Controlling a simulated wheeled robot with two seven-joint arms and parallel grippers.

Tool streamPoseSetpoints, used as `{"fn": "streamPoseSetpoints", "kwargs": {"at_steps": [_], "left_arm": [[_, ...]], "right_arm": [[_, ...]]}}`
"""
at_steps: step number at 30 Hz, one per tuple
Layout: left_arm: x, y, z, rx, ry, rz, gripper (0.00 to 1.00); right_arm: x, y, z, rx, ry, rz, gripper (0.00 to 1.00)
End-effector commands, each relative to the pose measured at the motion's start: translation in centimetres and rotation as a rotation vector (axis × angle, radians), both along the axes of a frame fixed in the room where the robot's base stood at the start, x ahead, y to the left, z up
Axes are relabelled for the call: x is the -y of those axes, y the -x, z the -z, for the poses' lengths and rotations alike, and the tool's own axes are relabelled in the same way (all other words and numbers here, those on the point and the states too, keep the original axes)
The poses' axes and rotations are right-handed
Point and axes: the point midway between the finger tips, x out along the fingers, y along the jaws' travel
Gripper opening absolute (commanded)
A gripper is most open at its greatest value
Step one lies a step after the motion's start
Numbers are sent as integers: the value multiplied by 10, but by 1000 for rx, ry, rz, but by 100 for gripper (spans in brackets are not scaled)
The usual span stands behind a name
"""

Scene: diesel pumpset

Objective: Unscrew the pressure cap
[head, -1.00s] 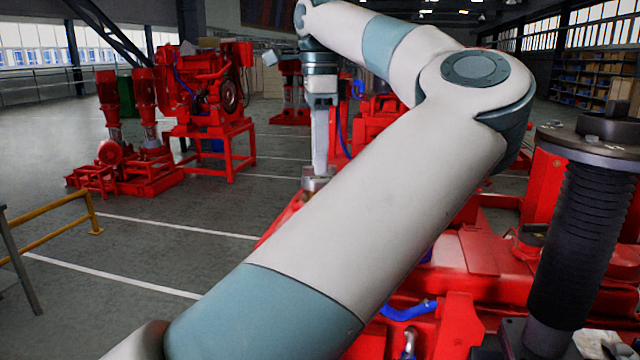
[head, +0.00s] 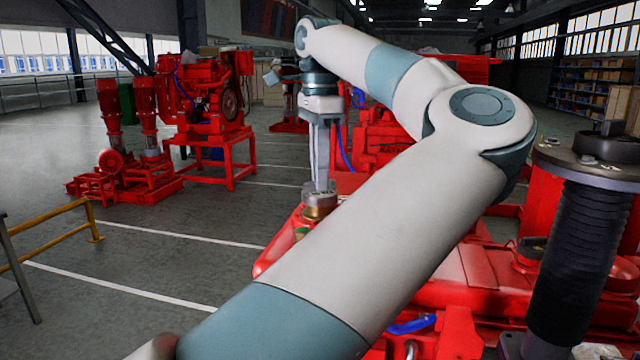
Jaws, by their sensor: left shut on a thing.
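My left gripper (head: 320,188) hangs straight down at the centre of the head view. Its fingers are shut on the pressure cap (head: 318,193), a silvery disc at the fingertips. A brass-coloured round part (head: 320,211) shows directly below the cap. Whether the cap still touches it is too small to tell. My own left arm crosses the picture in front and hides much of the red machine (head: 470,262) around the cap. My right gripper is not in view.
A small green part (head: 301,233) stands just left below the brass part. A blue hose (head: 412,325) lies low on the red machine. A yellow rail (head: 50,235) stands at left. Another red engine on a stand (head: 207,100) is farther back. The floor between is clear.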

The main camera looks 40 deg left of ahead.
Motion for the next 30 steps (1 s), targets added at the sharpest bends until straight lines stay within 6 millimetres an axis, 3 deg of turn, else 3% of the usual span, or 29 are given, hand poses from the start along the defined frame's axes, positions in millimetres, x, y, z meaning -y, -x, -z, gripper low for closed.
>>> {"fn": "streamPoseSetpoints", "kwargs": {"at_steps": [3, 13, 30], "left_arm": [[0, 0, -4, -3, -2, -152, 0], [0, 0, -2, -1, 0, -524, 0], [0, 0, -1, -2, -1, -640, 0]], "right_arm": [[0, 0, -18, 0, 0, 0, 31], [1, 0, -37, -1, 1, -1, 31], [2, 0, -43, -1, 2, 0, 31]]}}
